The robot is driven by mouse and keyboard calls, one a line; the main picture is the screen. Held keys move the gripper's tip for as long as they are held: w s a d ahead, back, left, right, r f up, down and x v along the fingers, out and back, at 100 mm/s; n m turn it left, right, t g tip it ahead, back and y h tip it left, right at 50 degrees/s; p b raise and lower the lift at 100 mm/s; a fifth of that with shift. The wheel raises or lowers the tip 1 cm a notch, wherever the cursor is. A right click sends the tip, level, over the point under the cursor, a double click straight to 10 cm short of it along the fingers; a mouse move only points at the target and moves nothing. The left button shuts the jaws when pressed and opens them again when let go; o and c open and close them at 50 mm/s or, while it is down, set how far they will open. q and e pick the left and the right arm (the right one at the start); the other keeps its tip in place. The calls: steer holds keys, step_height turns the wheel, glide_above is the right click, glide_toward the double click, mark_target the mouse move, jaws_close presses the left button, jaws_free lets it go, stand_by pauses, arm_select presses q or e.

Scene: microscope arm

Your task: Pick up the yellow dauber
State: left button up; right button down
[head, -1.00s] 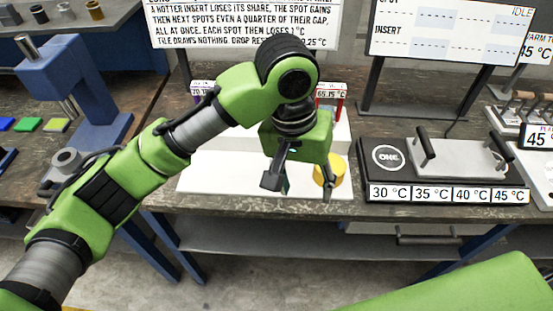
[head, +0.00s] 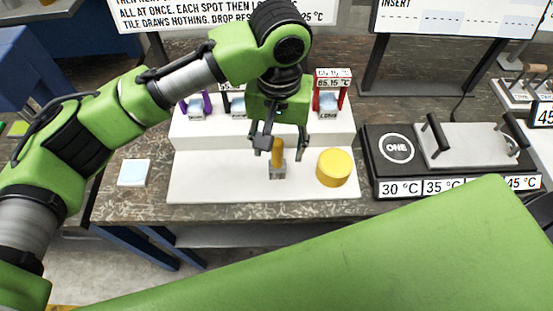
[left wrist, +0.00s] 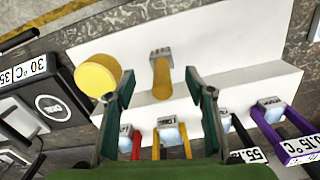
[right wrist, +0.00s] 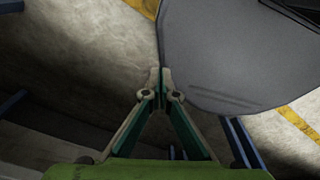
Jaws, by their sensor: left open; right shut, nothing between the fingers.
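The yellow dauber is an upright yellow handle (head: 277,153) on a small grey metal block (head: 277,172), standing on the white stepped platform (head: 215,190). In the left wrist view the handle (left wrist: 162,80) shows between my left fingers, with its block toward the top. My left gripper (head: 283,146) is open and empty, its fingers on either side of the handle's upper part in the picture. I cannot tell how far above it they are. My right gripper (right wrist: 160,82) is shut and empty over the floor, away from the platform.
A yellow round cylinder (head: 334,168) stands close right of the dauber. Behind, on the upper step, are coloured stands, purple (head: 195,108) and red (head: 328,105); a yellow one (left wrist: 186,142) shows between. A black plate unit (head: 396,149) is right. A pale tile (head: 134,173) lies left.

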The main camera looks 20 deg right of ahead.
mark_target(277, 167)
arm_select(q)
step_height(277, 167, down, 3)
steer(key=shift+r, duration=0.2)
steer(key=shift+f, duration=0.35)
steer(key=shift+w+f, duration=0.1)
steer(key=shift+f, duration=0.1)
step_height(277, 167, down, 4)
steer(key=shift+f+p, duration=0.15)
steer(key=shift+p, duration=0.85)
steer(key=shift+a+f, duration=0.1)
steer(key=shift+f, duration=0.15)
steer(key=shift+w, duration=0.1)
arm_select(e)
steer(key=shift+w+r, duration=0.2)
steer(key=shift+r, duration=0.35)
steer(key=shift+w+r, duration=0.2)
steer(key=shift+r, duration=0.3)
arm_select(q)
steer(key=c, duration=1.2)
arm_select(e)
steer(key=shift+s, duration=0.2)
